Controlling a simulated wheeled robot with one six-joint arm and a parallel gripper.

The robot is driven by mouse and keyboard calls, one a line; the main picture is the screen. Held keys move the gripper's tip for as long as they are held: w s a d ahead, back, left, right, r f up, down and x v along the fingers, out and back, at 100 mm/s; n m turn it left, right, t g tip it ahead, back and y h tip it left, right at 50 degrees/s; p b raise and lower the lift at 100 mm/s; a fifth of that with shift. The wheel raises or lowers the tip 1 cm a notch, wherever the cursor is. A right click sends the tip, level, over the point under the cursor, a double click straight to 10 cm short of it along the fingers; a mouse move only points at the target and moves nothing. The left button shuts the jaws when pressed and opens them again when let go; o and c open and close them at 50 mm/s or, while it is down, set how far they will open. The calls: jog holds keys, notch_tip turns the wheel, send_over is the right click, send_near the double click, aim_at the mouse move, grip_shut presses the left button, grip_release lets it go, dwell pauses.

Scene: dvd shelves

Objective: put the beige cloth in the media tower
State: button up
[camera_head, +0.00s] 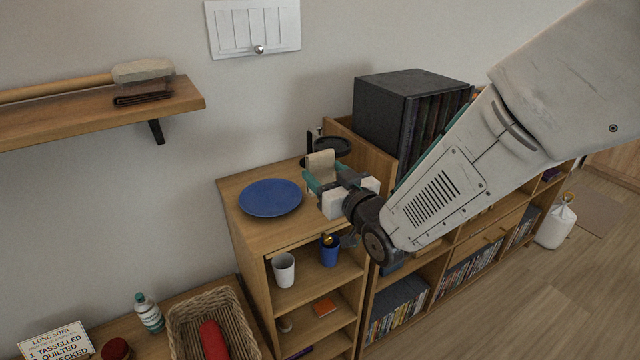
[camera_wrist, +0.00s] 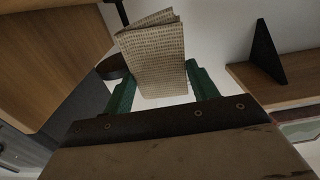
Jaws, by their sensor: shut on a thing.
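The beige cloth (camera_head: 321,166) is folded and held upright between the green fingers of my gripper (camera_head: 326,178). In the wrist view the cloth (camera_wrist: 155,58) shows a woven pattern and stands between the two fingertips (camera_wrist: 154,78). The narrow wooden shelf unit (camera_head: 243,250), which looks like the media tower, has open compartments at its front. My gripper and the cloth appear above the right part of its top. My arm hides part of its right side.
A blue plate (camera_head: 270,198) lies on the unit's top, with a dark round object (camera_head: 332,146) behind the gripper. A white cup (camera_head: 284,269) and a blue cup (camera_head: 328,250) stand in the upper compartment. A black case (camera_head: 385,105) stands to the right. A wall shelf (camera_head: 180,100) juts out at left.

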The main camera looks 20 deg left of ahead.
jog(key=shift+w+a, duration=0.15)
jog(key=shift+a, duration=0.15)
jog(key=shift+f, duration=0.25)
jog(key=shift+w+d+f, duration=0.15)
jog(key=shift+f, duration=0.65)
jog(key=shift+w+d+f, duration=0.1)
jog(key=shift+f, duration=0.65)
jog(key=shift+f, duration=0.1)
jog(key=o, duration=1.1)
jog(key=shift+s, duration=0.1)
jog(key=v, duration=1.1)
jog(key=shift+s+d, duration=0.3)
